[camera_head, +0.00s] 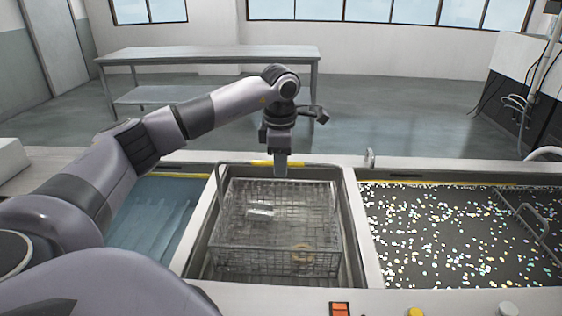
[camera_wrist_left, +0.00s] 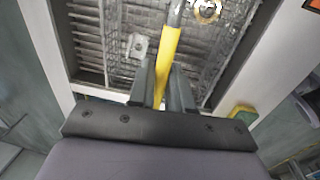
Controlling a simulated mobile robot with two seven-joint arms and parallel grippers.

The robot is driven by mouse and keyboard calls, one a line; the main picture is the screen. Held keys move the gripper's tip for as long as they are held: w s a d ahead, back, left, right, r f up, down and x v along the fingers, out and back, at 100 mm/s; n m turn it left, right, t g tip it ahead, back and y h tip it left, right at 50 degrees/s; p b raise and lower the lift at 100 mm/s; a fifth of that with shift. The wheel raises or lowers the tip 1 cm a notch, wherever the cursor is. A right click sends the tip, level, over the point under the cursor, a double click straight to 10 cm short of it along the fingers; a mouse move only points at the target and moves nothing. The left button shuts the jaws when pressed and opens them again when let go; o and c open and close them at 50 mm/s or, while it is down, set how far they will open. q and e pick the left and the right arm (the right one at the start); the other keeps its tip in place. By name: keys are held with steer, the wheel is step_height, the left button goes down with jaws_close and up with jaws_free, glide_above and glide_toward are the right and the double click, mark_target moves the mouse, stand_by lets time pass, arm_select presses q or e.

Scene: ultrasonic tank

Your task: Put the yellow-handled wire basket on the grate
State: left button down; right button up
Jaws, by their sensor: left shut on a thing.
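The wire basket (camera_head: 240,235) is in the middle compartment of the tank unit. A clear glass-like piece (camera_head: 260,208) and a brass-coloured ring (camera_head: 301,254) are inside it. My left gripper (camera_head: 281,170) points down at the far side of the basket and is shut on its yellow handle (camera_head: 262,163). In the left wrist view the yellow handle (camera_wrist_left: 168,52) runs between the fingers (camera_wrist_left: 160,85). Slats of the grate (camera_wrist_left: 88,45) show below the basket. I cannot tell whether the basket touches the grate. My right gripper is not in view.
A blue-tinted liquid bath (camera_head: 150,212) is on the left. A dark bath with many bright specks (camera_head: 440,235) and a wire handle is on the right. The front ledge (camera_head: 270,298) carries an orange switch and buttons. A metal table (camera_head: 210,55) stands behind.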

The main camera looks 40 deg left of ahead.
arm_select(q)
steer(key=c, duration=1.1)
jaws_free()
steer(key=shift+o, duration=0.2)
steer(key=shift+r, duration=0.1)
step_height(320, 180, up, 12)
steer(key=s, duration=0.1)
steer(key=shift+d, duration=0.45)
steer(key=shift+s, duration=0.15)
